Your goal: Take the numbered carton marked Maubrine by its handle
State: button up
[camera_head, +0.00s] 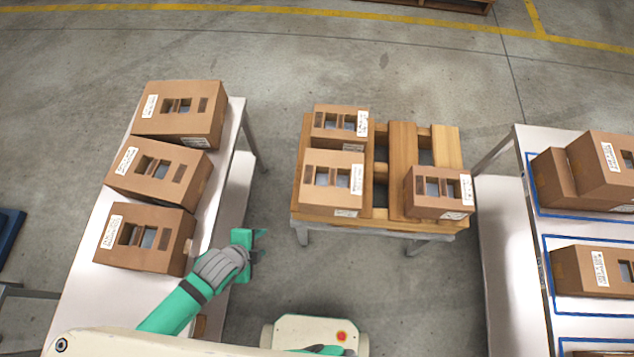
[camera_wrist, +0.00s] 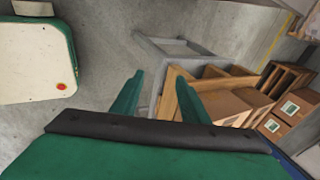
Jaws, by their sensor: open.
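Several brown cartons with cut-out holes in their tops and white labels are in the head view; the print is too small to tell which is Maubrine. On the left table are a back carton (camera_head: 206,118), a middle carton (camera_head: 188,172) and a front carton (camera_head: 178,262). On the pallet are a back carton (camera_head: 322,118), a front-left carton (camera_head: 315,202) and a right carton (camera_head: 425,205). My gripper (camera_head: 262,250) is open and empty, just right of the left table's front carton. In the wrist view its fingers (camera_wrist: 158,88) are apart with nothing between them.
The wooden pallet (camera_head: 402,150) rests on a low grey stand (camera_head: 350,226). The left white table (camera_head: 108,283) and a right table (camera_head: 526,305) flank it. More cartons (camera_head: 592,272) stand in blue outlines at right. Bare floor (camera_head: 262,195) lies between the left table and the stand.

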jog(key=w+r+m+g, duration=0.2)
jog(key=w+m, duration=0.3)
jog(key=w, duration=0.4)
jog(key=w+d+r+m, duration=0.2)
jog(key=w+d+m, duration=0.1)
jog(key=d, duration=0.1)
jog(key=w+d+r+m+g, duration=0.1)
jog(key=w+d+r+m, duration=0.2)
jog(key=w+d, duration=0.1)
jog(key=w+d+r+m+g+y, duration=0.1)
jog(key=w+d+r+m, duration=0.1)
jog(key=w+d+r, duration=0.1)
jog(key=shift+w+d+r+m, duration=0.2)
jog(key=shift+w+d+m, duration=0.2)
jog(key=shift+d, duration=0.35)
jog(key=w+d+r+m+g, duration=0.1)
jog(key=w+d+r+m, duration=0.1)
jog(key=d+r+m, duration=0.45)
jog(key=n, duration=0.2)
send_over(333, 177)
jog(key=shift+y, duration=0.3)
jog(key=f, duration=0.7)
jog(key=shift+s+d, duration=0.1)
jog(key=shift+d, duration=0.15)
jog(key=shift+a+f, duration=0.2)
jog(key=shift+f, duration=1.2)
jog(key=shift+a+f, duration=0.15)
jog(key=shift+f, duration=1.2)
jog(key=shift+c, duration=0.6)
